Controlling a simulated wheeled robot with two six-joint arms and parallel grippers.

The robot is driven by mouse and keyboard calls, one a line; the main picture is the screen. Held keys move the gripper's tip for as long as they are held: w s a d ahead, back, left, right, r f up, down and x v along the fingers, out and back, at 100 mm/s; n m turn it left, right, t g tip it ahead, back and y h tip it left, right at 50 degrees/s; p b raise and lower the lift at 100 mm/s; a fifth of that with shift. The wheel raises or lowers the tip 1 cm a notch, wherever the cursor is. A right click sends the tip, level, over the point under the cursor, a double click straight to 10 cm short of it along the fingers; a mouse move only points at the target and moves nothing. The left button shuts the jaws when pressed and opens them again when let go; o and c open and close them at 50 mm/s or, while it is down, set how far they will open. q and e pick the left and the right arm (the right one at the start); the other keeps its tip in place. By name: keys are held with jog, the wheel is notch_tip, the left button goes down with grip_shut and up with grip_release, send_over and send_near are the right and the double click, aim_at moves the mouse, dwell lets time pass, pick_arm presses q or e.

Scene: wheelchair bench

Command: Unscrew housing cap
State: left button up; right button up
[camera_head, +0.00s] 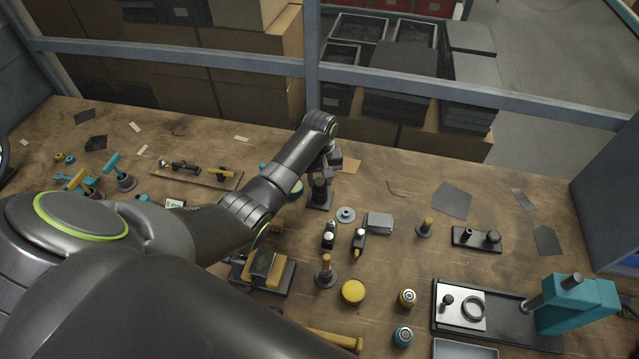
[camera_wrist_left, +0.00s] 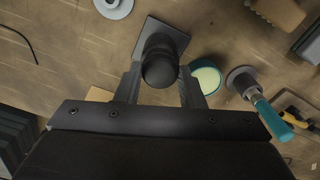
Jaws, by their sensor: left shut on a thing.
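The housing (camera_head: 319,191) is a dark upright cylinder on a square black base plate, standing on the bench near the middle of the head view. In the left wrist view its base plate (camera_wrist_left: 172,37) lies beyond the round dark cap (camera_wrist_left: 159,68). My left gripper (camera_head: 325,172) reaches down over it from above. In the left wrist view the left gripper (camera_wrist_left: 160,76) has one finger on each side of the cap and is shut on it. The cap sits in line with the housing; any gap between them is hidden. My right gripper is out of view.
A grey flanged disc (camera_head: 346,215) and a grey box (camera_head: 379,223) stand close on the right. Two small dark parts stand in front. A green-rimmed round dish (camera_wrist_left: 206,77) is beside the housing. A teal press (camera_head: 575,303) stands far right.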

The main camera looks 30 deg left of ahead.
pick_arm(q)
jog(key=n, duration=0.5)
jog(key=o, duration=1.2)
jog(key=shift+c, duration=0.2)
jog(key=shift+c, duration=0.4)
jog(key=c, duration=0.3)
